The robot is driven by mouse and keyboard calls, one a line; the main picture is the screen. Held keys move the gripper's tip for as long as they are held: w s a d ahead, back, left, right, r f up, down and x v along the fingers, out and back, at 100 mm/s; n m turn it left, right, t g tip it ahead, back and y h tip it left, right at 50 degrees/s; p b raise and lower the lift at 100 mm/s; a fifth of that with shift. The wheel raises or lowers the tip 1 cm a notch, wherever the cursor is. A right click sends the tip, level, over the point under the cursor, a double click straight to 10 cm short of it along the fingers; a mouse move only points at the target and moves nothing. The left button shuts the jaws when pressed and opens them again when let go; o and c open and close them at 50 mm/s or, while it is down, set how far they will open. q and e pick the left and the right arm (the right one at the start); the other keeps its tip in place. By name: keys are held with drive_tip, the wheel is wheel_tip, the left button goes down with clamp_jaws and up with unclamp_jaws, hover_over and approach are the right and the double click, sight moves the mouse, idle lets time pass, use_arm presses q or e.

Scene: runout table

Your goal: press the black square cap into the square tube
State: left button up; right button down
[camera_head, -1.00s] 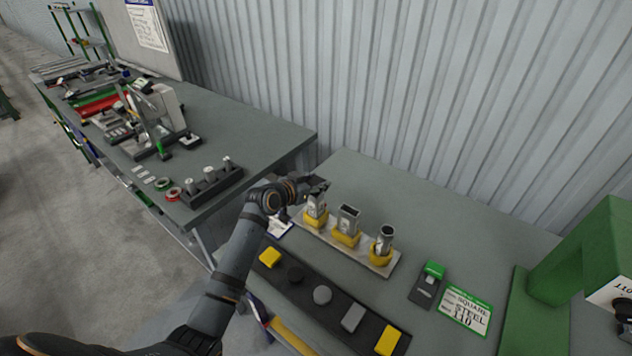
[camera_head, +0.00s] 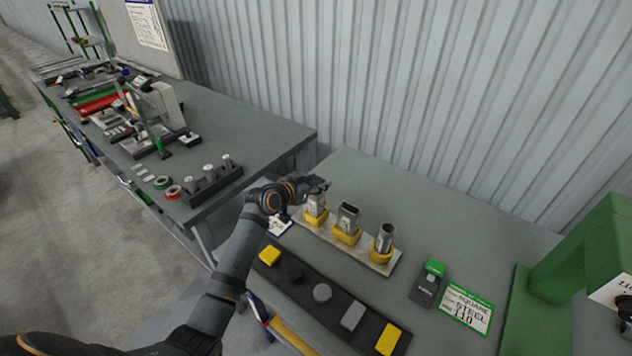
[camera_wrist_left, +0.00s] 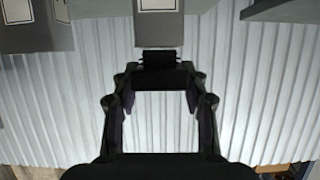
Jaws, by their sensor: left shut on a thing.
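The square tube (camera_head: 315,205) is the leftmost of three upright metal tubes, standing in a yellow holder on a light base plate. My left gripper (camera_head: 319,188) is at its top end, and the hand partly covers it. In the left wrist view the gripper (camera_wrist_left: 160,76) is shut on a small black piece, the black square cap (camera_wrist_left: 158,58). The cap lies against or just short of the end of the grey tube (camera_wrist_left: 158,28); I cannot tell whether any of it is inside. My right gripper is not in view.
A rectangular tube (camera_head: 348,218) and a round tube (camera_head: 385,240) stand just right. A dark strip (camera_head: 335,303) with several caps lies in front. A sign (camera_head: 466,307) reads "SQUARE STEEL". A green press (camera_head: 585,262) stands at right. The bench behind the tubes is clear.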

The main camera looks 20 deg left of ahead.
use_arm(q)
drive_tip(key=shift+f+b, duration=0.4)
drive_tip(key=shift+f, duration=0.2)
drive_tip(key=shift+r, duration=0.1)
drive_tip(key=shift+w+r+p, duration=0.1)
drive_tip(key=shift+r+p, duration=0.4)
drive_tip(key=shift+p, duration=0.1)
drive_tip(key=shift+r, duration=0.15)
idle(0.9)
drive_tip(key=shift+f+b, duration=0.35)
drive_tip(key=shift+f, duration=0.35)
